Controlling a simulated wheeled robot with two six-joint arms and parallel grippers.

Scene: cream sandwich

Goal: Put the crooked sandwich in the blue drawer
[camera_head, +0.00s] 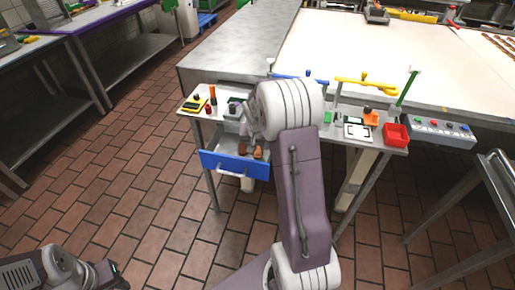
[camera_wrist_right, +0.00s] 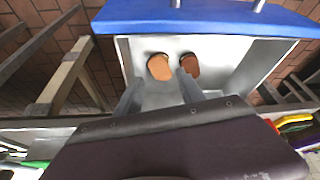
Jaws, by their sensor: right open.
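The blue drawer (camera_head: 228,163) is pulled open under the small table; its blue front (camera_wrist_right: 205,17) is at the top of the right wrist view. Two brown rounded pieces lie inside it, a lighter one (camera_wrist_right: 159,67) and a darker one (camera_wrist_right: 190,66), side by side with a small gap. They look like sandwiches or sandwich parts; I cannot tell which is the crooked one. My right gripper (camera_wrist_right: 158,90) is open above the drawer, its fingers close to the pieces and holding nothing visible. My left gripper (camera_head: 112,275) is low at bottom left, far from the drawer; its jaws are unclear.
The small table (camera_head: 400,150) carries a red bin (camera_head: 396,135), a white-and-black tablet (camera_head: 357,131), bottles and small items. A grey button panel (camera_head: 440,132) is at its right. A long conveyor table lies behind. The tiled floor left of the drawer is clear.

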